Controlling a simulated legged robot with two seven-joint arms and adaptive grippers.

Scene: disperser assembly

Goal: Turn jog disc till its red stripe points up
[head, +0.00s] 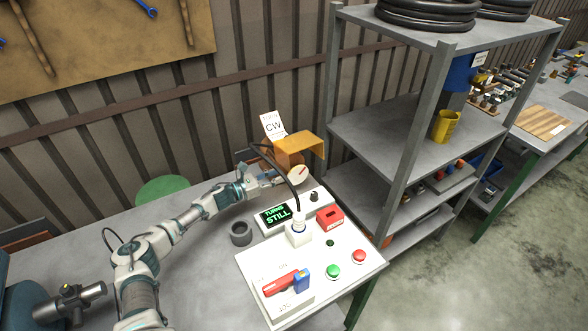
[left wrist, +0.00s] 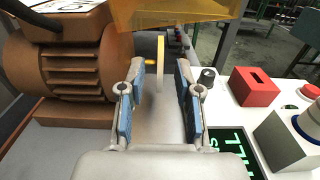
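The jog disc (head: 299,175) is a pale round plate below the orange guard in the head view. A short red stripe shows on its face, slanted rather than clearly upright; its exact angle is too small to tell. In the left wrist view the disc (left wrist: 161,62) is edge-on, a thin yellowish rim just ahead of and between my fingertips, with a gap on both sides. My left gripper (head: 275,178) is open with blue finger pads, and its fingers (left wrist: 160,75) point at the disc. My right gripper is in neither view.
A brown finned motor (left wrist: 70,65) stands close left of the fingers. The orange guard (head: 300,147) overhangs the disc. A display (head: 274,215) reading "TURNS STILL", a red box (head: 329,217) and a white button panel (head: 310,262) are nearby. A sign (head: 273,125) reads "CW".

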